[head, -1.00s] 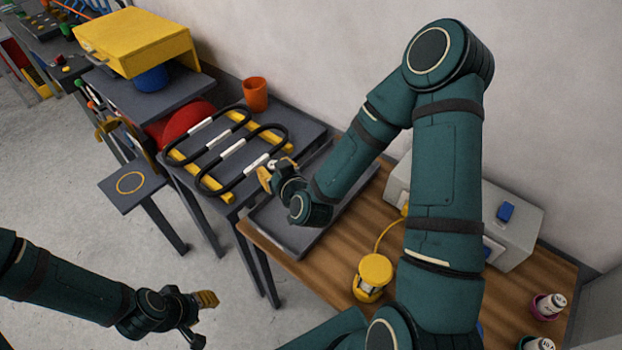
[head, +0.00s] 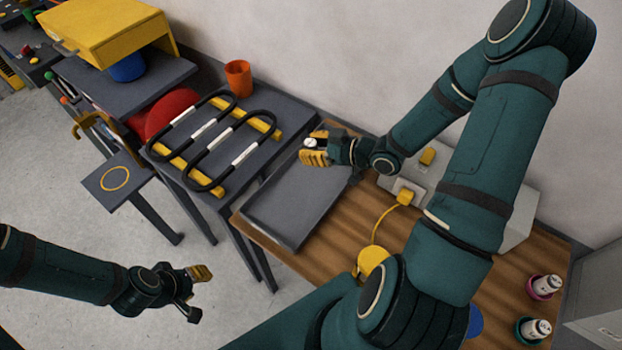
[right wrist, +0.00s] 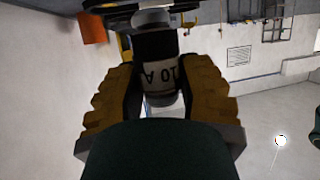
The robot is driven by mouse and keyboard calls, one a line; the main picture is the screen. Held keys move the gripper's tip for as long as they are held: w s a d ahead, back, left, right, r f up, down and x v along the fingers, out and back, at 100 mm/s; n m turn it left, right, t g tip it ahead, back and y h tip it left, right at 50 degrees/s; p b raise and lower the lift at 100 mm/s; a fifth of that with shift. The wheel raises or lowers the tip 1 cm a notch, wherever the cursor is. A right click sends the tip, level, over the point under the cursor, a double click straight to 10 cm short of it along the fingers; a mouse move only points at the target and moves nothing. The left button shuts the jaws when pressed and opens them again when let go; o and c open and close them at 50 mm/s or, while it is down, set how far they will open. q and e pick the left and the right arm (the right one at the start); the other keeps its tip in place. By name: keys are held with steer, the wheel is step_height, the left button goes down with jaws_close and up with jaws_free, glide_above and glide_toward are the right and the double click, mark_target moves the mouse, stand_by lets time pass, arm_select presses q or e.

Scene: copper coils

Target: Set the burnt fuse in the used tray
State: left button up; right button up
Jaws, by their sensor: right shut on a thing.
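My right gripper (head: 313,152) is shut on a pale cylindrical fuse (head: 311,142). In the right wrist view the fuse (right wrist: 158,75) sits between the yellow finger pads, printed "10 A", with a dark band. The palm hides part of it; I cannot see burn marks clearly. A shallow dark grey tray (head: 290,210) lies on the wooden bench. The gripper is above its far end, near the wall; the height is hard to tell. The visible tray floor is empty. My left gripper (head: 197,292) is open and empty over the floor at the lower left.
Black coils with white sleeves (head: 240,150) lie on yellow bars left of the tray, near an orange cup (head: 238,78). A yellow corded device (head: 372,262) stands right of the tray. Two white cylinders stand in a pink holder (head: 545,288) and a green holder (head: 533,328).

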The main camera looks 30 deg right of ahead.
step_height(320, 180, down, 10)
steer(key=shift+r+b, duration=0.15)
steer(key=shift+b, duration=0.65)
steer(key=o, duration=1.1)
steer(key=shift+r, duration=0.2)
steer(key=p+v, duration=0.1)
steer(key=v, duration=1.1)
steer(key=shift+f, duration=0.1)
